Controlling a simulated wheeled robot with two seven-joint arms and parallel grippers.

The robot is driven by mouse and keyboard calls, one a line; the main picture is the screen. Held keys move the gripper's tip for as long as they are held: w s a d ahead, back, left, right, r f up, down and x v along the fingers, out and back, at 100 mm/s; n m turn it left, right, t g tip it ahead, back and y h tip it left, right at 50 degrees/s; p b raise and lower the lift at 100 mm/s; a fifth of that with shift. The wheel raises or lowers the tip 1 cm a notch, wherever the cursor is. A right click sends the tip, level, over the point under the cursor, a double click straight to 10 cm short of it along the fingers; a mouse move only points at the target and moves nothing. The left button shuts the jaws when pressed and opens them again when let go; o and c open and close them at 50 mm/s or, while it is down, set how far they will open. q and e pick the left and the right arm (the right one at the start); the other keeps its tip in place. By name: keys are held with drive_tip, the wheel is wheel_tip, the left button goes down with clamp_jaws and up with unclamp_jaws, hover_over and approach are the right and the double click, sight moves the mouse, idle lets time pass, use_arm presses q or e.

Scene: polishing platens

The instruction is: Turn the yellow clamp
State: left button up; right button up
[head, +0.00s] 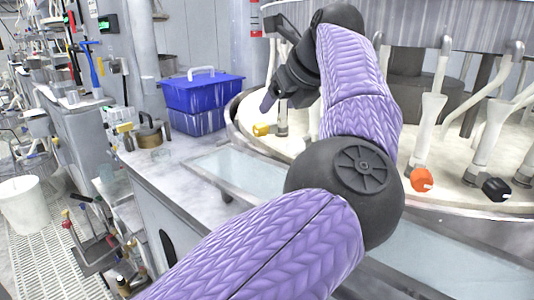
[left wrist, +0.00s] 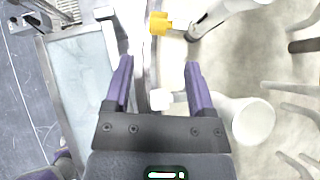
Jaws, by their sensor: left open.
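The yellow clamp (head: 262,130) is a small yellow knob near the left rim of the round cream platen (head: 400,165), beside a pale upright post. In the left wrist view the yellow clamp (left wrist: 159,23) lies ahead of the fingertips, near the top edge, with a pale stem to its right. My left gripper (head: 270,100) hangs just above the clamp in the head view, apart from it. In the left wrist view the left gripper (left wrist: 159,65) has its two purple fingers spread, with nothing gripped. My right gripper is not in view.
An orange knob (head: 421,179) and a black knob (head: 496,188) sit on white arms at the right of the platen. A blue box (head: 203,95) and a metal pot (head: 150,133) stand on the left counter. A white bucket (head: 24,206) is on the floor.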

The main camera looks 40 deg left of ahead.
sight(260, 125)
use_arm(q)
drive_tip(key=b+x, duration=0.1)
drive_tip(key=x, duration=0.8)
drive_tip(key=shift+a, duration=0.3)
drive_tip(key=c, duration=0.6)
clamp_jaws()
drive_tip(key=r+h+p, duration=0.1)
drive_tip(key=p, duration=0.5)
drive_tip(key=shift+a+r, duration=0.1)
drive_tip(key=shift+r, duration=0.15)
drive_tip(key=h+p, duration=0.1)
drive_tip(key=p, duration=0.5)
drive_tip(key=shift+a+f+g, duration=0.1)
drive_tip(key=shift+f+g, duration=0.3)
drive_tip(key=shift+w+f, duration=0.1)
drive_tip(key=shift+f, duration=0.25)
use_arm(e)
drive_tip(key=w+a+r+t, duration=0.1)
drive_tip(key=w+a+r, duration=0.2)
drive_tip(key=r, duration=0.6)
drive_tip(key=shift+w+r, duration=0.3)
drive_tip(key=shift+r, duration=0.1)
